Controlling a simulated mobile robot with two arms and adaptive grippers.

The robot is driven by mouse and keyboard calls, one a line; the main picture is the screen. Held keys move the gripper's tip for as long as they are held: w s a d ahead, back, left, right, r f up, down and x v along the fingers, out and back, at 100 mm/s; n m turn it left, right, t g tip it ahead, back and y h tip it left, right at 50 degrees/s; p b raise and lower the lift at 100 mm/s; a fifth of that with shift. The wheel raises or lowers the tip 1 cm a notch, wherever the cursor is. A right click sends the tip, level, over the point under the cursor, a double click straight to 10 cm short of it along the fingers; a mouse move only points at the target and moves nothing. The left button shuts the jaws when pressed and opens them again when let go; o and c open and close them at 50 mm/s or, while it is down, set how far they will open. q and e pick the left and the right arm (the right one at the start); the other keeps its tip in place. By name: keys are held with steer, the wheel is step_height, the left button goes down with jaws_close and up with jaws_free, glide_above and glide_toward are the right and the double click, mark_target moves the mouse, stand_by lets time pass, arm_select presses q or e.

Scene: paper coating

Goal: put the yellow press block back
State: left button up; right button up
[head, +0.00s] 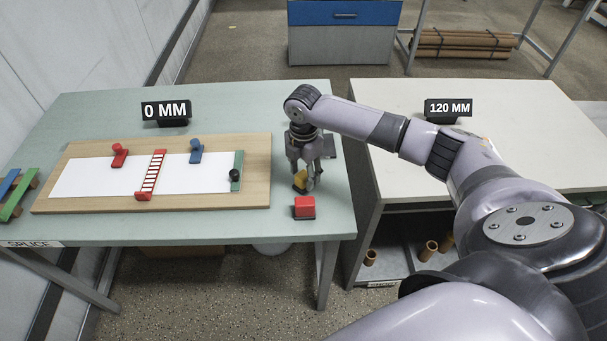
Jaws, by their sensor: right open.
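The small yellow press block (300,180) is on the green table near its right edge, directly below my right gripper (306,181). My right gripper points down with its fingers around or just beside the block; I cannot tell whether they touch it. The fingers are open. My left gripper is not in view.
A wooden board (256,170) with white paper, red, blue and green pieces and a red ladder-like strip lies left. A "0 MM" sign (166,112) stands behind it. A gap separates the white table (400,180), which bears a "120 MM" sign (448,108).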

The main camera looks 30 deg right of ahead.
mark_target(304, 175)
step_height(304, 175, up, 11)
steer(key=b, duration=0.2)
steer(key=shift+r, duration=0.2)
steer(key=shift+f, duration=0.15)
